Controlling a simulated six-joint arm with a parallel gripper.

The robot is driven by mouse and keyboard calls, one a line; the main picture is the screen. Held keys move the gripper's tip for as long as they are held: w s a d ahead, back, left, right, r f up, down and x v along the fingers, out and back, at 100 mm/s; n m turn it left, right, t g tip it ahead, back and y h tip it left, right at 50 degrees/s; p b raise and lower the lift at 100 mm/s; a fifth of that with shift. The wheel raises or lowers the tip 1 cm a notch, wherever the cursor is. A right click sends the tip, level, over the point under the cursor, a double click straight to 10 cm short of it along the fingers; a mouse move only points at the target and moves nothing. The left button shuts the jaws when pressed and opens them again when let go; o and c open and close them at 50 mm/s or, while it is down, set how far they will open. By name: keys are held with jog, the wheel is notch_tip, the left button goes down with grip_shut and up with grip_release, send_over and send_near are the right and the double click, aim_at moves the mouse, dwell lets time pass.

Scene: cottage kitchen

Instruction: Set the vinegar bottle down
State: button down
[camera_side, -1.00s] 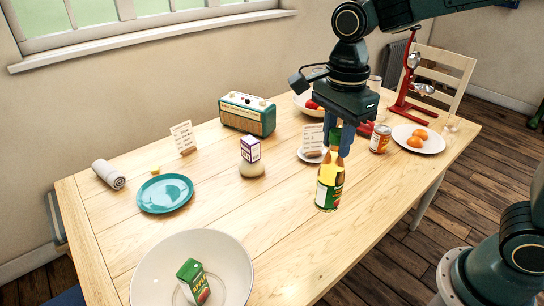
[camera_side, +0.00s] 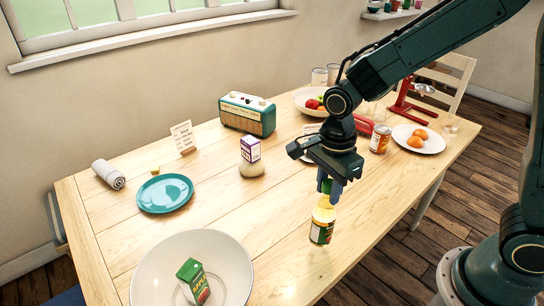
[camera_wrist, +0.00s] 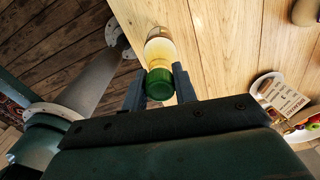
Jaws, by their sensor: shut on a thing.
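The vinegar bottle (camera_side: 321,228) has a green cap, a yellowish body and a coloured label. It hangs below my gripper (camera_side: 331,188), near the right front edge of the table in the side view. My gripper is shut on the bottle's top. In the wrist view the green cap of the bottle (camera_wrist: 159,84) sits between the two fingers of my gripper (camera_wrist: 160,90), with the bottle's body beyond it over the wood. The bottle is close to upright. I cannot tell whether its base touches the table (camera_side: 265,215).
A large white bowl (camera_side: 160,250) with a green carton (camera_side: 193,281) stands at the front left. A can (camera_side: 380,139) and a plate of oranges (camera_side: 432,143) are behind at the right. Bare wood lies left of the bottle.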

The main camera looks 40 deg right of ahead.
aim_at(327, 201)
jog(key=shift+f, duration=2.2)
jog(key=c, duration=1.1)
grip_release()
notch_tip(327, 201, up, 12)
jog(key=shift+r, duration=0.15)
